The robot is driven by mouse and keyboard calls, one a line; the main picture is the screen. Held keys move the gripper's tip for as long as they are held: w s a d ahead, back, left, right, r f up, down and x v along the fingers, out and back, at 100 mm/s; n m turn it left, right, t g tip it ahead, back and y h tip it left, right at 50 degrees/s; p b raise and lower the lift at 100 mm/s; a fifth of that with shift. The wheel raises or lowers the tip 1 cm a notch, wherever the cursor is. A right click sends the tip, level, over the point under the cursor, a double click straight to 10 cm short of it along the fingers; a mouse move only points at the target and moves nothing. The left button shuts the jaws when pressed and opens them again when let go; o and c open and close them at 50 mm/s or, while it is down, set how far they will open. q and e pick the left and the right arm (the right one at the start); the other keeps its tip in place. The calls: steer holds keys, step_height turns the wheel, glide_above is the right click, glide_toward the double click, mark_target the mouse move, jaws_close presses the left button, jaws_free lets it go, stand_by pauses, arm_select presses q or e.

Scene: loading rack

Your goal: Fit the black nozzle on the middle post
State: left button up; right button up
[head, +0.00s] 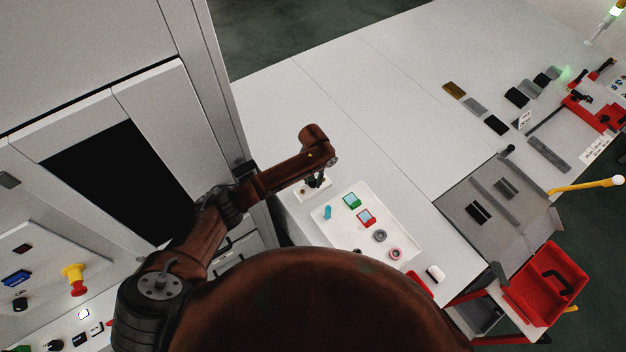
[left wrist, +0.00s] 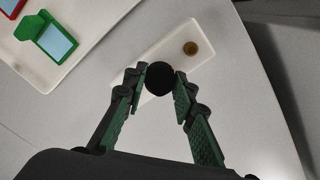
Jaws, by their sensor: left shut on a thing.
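My left gripper (head: 316,184) is over a small white base plate (head: 301,191) at the table's near left edge. In the left wrist view my left gripper (left wrist: 160,80) is shut on the black nozzle (left wrist: 160,77), seen end-on as a dark disc. The white base plate (left wrist: 211,37) lies beneath it, with one brass-coloured round post (left wrist: 190,48) showing beyond the nozzle. Any other post is hidden by the nozzle and fingers. I cannot tell whether the nozzle touches a post. My right gripper is not in view.
A white tray (head: 383,214) beside the base plate holds a teal piece (head: 327,212), a green-framed piece (head: 352,201), a red-framed piece (head: 366,218) and rings. A grey machine cabinet (head: 160,110) stands close on the left.

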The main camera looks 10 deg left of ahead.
arm_select(q)
steer(key=shift+f+b, duration=0.3)
steer(key=shift+f, duration=0.4)
stand_by(0.5)
steer(key=o, duration=1.2)
step_height(320, 180, up, 12)
steer(key=shift+r, duration=0.1)
